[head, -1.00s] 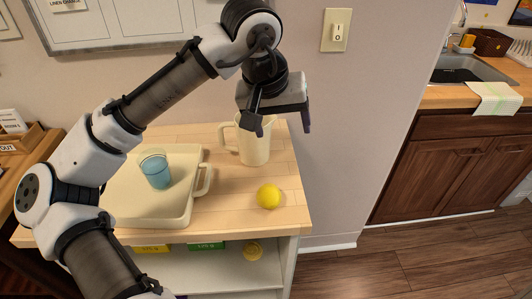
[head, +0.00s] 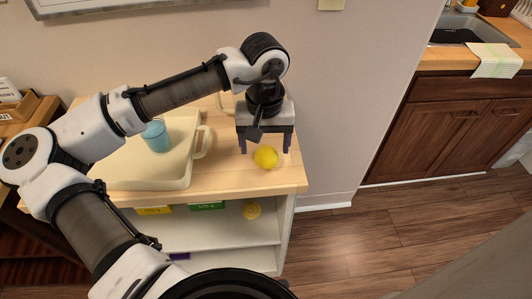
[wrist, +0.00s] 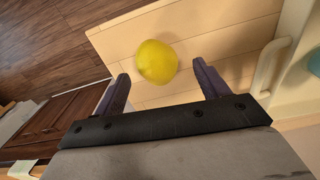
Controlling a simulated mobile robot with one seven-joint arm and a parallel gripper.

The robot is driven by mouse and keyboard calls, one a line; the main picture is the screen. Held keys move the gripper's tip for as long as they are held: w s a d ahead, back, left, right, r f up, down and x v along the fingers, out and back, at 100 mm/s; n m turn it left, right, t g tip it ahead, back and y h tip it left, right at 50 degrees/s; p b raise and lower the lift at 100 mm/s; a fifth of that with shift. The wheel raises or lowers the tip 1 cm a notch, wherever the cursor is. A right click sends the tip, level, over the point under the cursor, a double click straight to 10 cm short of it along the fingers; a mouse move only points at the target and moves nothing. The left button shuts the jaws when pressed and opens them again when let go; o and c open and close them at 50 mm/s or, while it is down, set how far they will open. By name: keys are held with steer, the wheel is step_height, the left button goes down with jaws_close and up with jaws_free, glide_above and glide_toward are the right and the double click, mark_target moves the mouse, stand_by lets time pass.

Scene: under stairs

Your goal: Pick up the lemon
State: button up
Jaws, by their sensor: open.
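The yellow lemon (head: 265,157) lies on the light wooden top of a shelf unit (head: 285,181), close to its right front corner. It also shows in the wrist view (wrist: 157,62), just beyond the fingertips and roughly between them, nearer the left finger. My gripper (head: 265,149) points down above and slightly behind the lemon. It is open and empty, with its two dark fingers (wrist: 163,84) spread wider than the lemon. No contact with the lemon can be seen.
A cream tray (head: 185,176) with a blue cup (head: 156,136) stands left of the lemon. The shelf top drops off to the floor at the right and front.

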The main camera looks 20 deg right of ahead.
mark_target(266, 149)
steer(key=shift+s+d+f, duration=0.1)
steer(key=shift+f, duration=1.65)
steer(key=c, duration=1.1)
steer(key=shift+r, duration=0.1)
step_height(266, 149, up, 20)
steer(key=b, duration=0.1)
steer(key=shift+b, duration=0.3)
steer(key=o, duration=0.4)
steer(key=shift+c, duration=0.2)
steer(key=c, duration=0.7)
